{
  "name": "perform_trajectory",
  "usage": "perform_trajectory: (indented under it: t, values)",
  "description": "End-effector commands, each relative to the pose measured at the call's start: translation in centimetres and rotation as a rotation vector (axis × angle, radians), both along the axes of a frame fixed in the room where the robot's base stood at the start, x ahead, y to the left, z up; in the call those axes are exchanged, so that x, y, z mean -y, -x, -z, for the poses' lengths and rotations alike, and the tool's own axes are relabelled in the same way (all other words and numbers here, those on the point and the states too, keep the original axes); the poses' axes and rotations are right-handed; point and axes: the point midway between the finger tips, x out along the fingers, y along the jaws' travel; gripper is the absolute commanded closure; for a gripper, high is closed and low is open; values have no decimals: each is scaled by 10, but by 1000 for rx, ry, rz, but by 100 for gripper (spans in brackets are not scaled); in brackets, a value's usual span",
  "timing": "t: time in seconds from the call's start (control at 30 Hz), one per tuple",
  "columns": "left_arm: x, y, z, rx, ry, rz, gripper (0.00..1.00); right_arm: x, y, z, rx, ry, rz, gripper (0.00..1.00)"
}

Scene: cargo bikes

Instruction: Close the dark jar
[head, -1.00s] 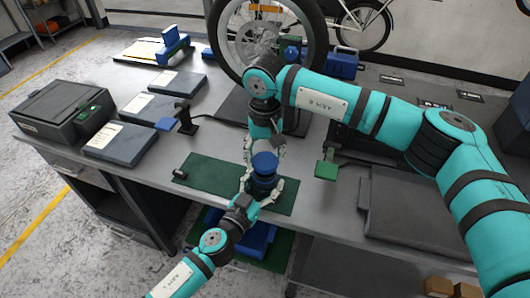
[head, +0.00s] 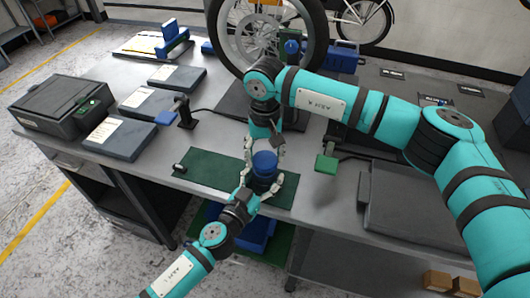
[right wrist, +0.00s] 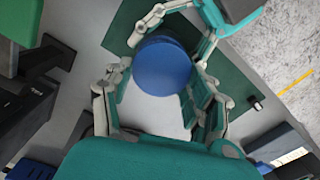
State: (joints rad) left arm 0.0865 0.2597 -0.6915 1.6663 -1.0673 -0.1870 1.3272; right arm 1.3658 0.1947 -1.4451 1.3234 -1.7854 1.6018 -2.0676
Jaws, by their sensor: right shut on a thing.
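The dark jar (head: 263,184) stands upright on the green mat (head: 211,176) and is mostly hidden by fingers. A round blue lid (head: 264,160) sits at its top; whether it is fully seated cannot be told. My left gripper (head: 261,188) comes from the front with its fingers on both sides of the jar body, shut on it. My right gripper (head: 265,153) reaches down from behind and is shut on the blue lid. In the right wrist view the lid (right wrist: 163,66) lies between its fingers, with the left gripper's fingers (right wrist: 178,32) close beyond.
A small dark item (head: 179,168) lies at the mat's left end. Flat grey cases (head: 119,139) and a dark box (head: 62,105) fill the bench's left. A bike wheel (head: 266,40) stands behind. A grey tray (head: 420,210) and green block (head: 326,164) are on the right.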

Motion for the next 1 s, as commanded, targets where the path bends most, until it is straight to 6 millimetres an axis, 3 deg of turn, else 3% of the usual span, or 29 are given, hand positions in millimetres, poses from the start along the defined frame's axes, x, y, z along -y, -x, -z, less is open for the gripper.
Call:
perform_trajectory:
  t: [0.67,0.77,0.87,1.0]
  values:
    - [0,0,0,1,-1,-1,96,0,0,12,0,1,0,53]
    - [0,0,0,1,-1,-1,100,0,0,11,0,0,13,53]
    - [0,0,0,0,-1,-1,100,1,0,11,0,0,98,53]
    - [0,0,0,0,-1,-1,100,2,0,11,-1,-1,364,53]
